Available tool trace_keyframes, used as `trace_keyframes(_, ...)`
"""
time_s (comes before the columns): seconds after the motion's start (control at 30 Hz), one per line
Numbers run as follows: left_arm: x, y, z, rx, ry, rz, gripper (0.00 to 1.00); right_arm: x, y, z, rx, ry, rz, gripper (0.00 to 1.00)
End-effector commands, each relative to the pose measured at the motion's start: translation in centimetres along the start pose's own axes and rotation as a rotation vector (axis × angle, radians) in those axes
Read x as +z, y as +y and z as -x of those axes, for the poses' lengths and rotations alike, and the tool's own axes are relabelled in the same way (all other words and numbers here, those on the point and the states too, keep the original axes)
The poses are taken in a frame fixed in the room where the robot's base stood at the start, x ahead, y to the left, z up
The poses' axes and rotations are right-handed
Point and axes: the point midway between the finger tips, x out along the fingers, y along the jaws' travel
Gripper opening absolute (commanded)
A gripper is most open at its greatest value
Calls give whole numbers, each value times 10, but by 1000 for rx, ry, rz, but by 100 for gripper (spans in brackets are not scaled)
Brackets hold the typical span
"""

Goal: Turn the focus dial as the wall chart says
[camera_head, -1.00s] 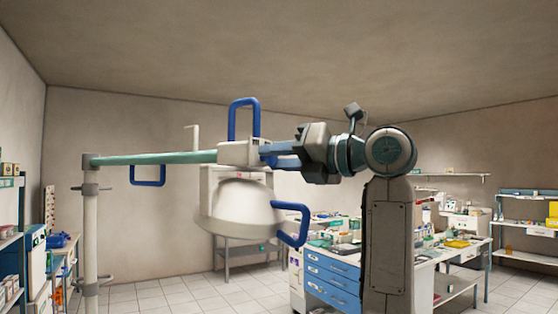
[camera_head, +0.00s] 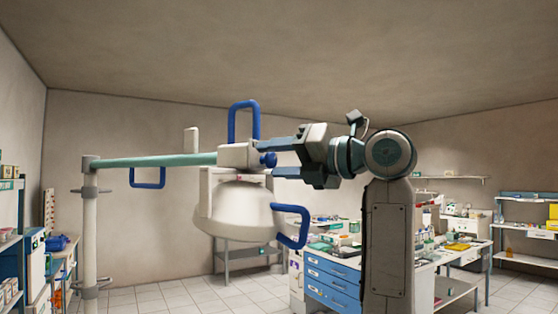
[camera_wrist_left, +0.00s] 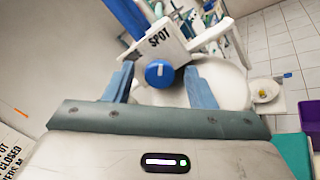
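The blue focus dial (camera_head: 266,160) sits on the side of the white block of the lamp, labelled SPOT. In the left wrist view the dial (camera_wrist_left: 159,74) has a white mark standing about upright. My left gripper (camera_head: 275,158) is open, its fingers spread above and below the dial in the head view. In the left wrist view the gripper (camera_wrist_left: 160,85) shows one finger on each side of the dial, with gaps between. Part of a wall chart (camera_wrist_left: 12,155) shows at the lower left, with SPOT and CLOSED partly readable. My right gripper is not in view.
The white lamp head (camera_head: 238,207) with blue handles (camera_head: 244,120) hangs below the block. A green arm (camera_head: 155,160) joins it to a white pole (camera_head: 90,230). A blue-drawered cabinet (camera_head: 332,280) stands behind, and shelves line both sides.

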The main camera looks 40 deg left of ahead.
Motion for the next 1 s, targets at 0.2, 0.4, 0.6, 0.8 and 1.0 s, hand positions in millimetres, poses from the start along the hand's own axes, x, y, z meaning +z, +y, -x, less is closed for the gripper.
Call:
trace_keyframes(0.2,0,0,1,0,0,1,50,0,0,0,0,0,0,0)
trace_keyframes(0.4,-2,-2,22,-4,-2,1,50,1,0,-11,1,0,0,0)
trace_keyframes(0.6,-2,-2,64,-4,-4,0,50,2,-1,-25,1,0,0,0)
trace_keyframes(0.8,-1,-2,96,-2,-2,0,50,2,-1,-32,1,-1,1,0)
trace_keyframes(1.0,0,-1,108,0,-1,-1,50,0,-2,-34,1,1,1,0)
